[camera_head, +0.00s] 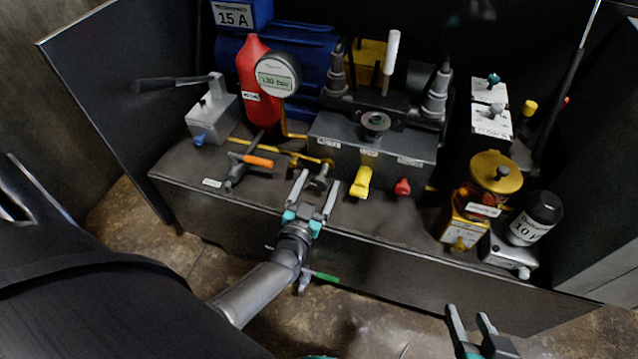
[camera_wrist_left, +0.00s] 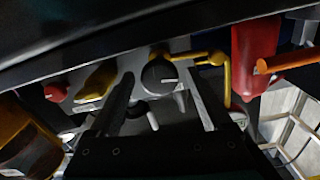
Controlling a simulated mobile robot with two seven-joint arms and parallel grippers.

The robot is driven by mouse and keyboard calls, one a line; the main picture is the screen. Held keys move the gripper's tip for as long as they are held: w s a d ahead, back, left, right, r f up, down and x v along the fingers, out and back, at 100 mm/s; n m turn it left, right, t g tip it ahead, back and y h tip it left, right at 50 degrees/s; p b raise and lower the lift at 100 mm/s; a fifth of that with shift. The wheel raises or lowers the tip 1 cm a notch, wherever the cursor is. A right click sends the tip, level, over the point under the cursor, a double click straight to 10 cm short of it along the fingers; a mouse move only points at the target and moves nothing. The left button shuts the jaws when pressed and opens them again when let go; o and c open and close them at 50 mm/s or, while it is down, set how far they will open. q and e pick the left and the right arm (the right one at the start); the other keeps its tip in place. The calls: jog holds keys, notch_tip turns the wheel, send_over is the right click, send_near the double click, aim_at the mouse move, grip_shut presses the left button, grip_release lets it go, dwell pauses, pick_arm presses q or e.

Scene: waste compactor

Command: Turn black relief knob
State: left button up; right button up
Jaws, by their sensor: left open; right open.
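The black relief knob (camera_head: 320,177) sits on the front of the dark valve block, left of the yellow knob. In the left wrist view the round black knob (camera_wrist_left: 158,76) has a light mark on its face. My left gripper (camera_head: 317,180) is open, with its two fingers on either side of the black knob. In the left wrist view the left gripper (camera_wrist_left: 160,70) frames the knob between its spread fingers. Whether either finger touches it I cannot tell. My right gripper (camera_head: 466,312) is open and empty at the bottom right, away from the knob.
Right of the black knob are a yellow knob (camera_head: 361,181) and a red knob (camera_head: 402,187). On the left are an orange-handled valve (camera_head: 257,160) and yellow pipe (camera_head: 291,152). A gauge (camera_head: 278,75) stands above.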

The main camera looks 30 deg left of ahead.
pick_arm(q)
jog(key=shift+w+a, duration=0.1)
jog(key=shift+w, duration=0.3)
grip_shut()
dwell(0.6)
